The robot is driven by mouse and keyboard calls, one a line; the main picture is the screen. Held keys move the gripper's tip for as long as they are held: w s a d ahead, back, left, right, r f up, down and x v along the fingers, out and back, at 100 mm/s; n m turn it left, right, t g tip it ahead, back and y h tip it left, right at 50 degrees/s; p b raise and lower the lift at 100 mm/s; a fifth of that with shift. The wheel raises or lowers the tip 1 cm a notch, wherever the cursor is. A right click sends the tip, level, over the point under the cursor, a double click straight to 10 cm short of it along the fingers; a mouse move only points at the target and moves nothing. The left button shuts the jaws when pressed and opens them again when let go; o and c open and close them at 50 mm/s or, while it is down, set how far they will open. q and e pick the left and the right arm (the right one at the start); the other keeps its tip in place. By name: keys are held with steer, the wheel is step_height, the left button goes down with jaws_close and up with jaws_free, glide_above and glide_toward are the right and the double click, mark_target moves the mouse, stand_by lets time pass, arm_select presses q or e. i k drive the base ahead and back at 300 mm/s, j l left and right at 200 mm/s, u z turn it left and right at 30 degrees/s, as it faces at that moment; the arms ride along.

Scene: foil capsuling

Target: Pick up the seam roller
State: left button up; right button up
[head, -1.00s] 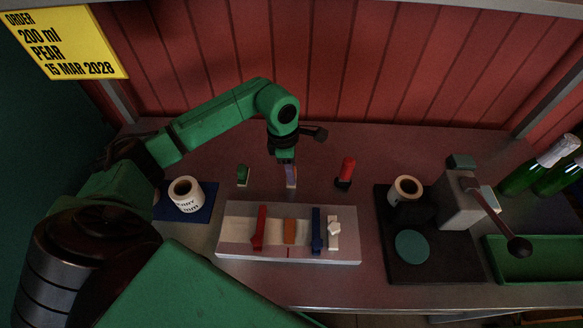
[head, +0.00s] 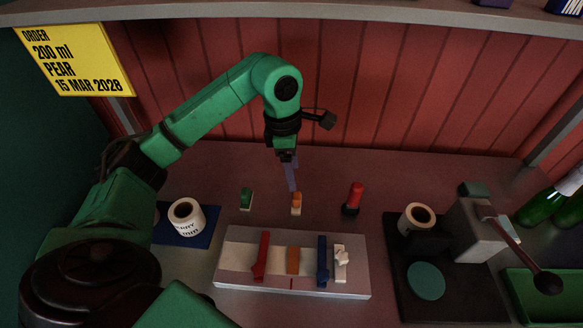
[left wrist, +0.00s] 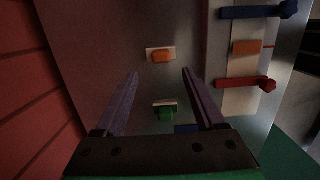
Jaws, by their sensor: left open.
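No thing in view is plainly marked as the seam roller. The red-handled tool (head: 353,197) with a black base, standing upright at the back of the table, may be it, but I cannot tell for sure. My left gripper (head: 292,187) is open and empty, pointing down above and behind the small orange-topped block (head: 296,203), left of the red-handled tool. In the left wrist view the orange-topped block (left wrist: 162,56) shows just beyond and between the fingertips (left wrist: 160,73), and a green-topped block (left wrist: 166,112) lies between the fingers. The red-handled tool is out of that view.
A pale board (head: 230,278) in front carries a red piece (head: 261,256), an orange patch, a blue piece (head: 322,260) and a white piece. A labelled white roll (head: 187,220) stands left on a blue mat. A lever press (head: 475,230) stands right, near green bottles (head: 545,205).

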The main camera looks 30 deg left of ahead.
mark_target(351, 206)
steer(key=k, duration=2)
